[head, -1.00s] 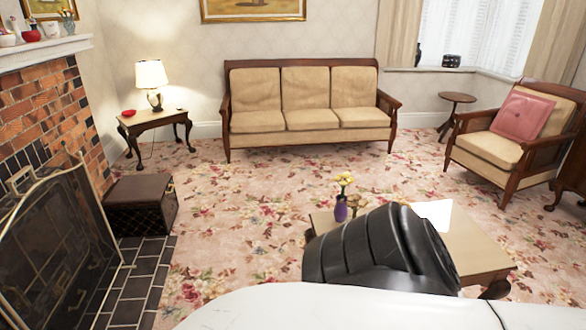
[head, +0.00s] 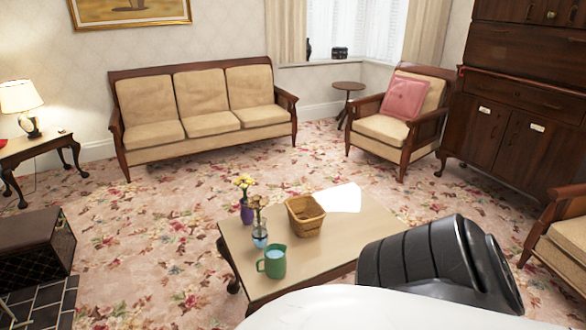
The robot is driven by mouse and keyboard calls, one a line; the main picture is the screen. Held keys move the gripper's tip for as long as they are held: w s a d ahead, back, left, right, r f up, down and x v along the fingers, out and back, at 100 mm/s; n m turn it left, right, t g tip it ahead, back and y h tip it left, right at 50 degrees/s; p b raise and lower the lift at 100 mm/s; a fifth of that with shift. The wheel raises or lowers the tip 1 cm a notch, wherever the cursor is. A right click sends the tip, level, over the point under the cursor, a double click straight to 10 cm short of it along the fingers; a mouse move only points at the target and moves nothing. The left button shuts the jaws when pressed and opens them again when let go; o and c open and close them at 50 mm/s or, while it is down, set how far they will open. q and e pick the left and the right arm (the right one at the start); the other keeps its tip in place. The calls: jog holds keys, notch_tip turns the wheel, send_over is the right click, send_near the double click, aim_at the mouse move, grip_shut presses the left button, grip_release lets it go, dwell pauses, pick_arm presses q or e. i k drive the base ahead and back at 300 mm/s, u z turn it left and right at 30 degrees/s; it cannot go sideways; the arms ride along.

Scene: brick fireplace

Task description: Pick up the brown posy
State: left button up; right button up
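A small posy with brownish flowers (head: 258,203) stands in a clear bluish vase (head: 260,237) on the left part of the coffee table. It is upright, between a purple vase (head: 247,214) with yellow flowers (head: 244,182) behind it and a green mug (head: 273,262) in front. A wicker basket (head: 306,217) stands just to its right. Neither of my grippers shows in the head view. A black ribbed part and a white part of my own body cover the near right side of the table.
The coffee table (head: 352,239) also bears a white sheet (head: 339,197). Patterned carpet (head: 150,235) is open left of and behind it. A sofa (head: 205,112), armchair (head: 403,117), dark cabinet (head: 520,130) and dark box (head: 35,250) stand around.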

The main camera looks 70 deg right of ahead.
aim_at(254, 204)
jog(key=z, duration=0.8)
jog(key=i, duration=2.85)
jog(key=z, duration=2.5)
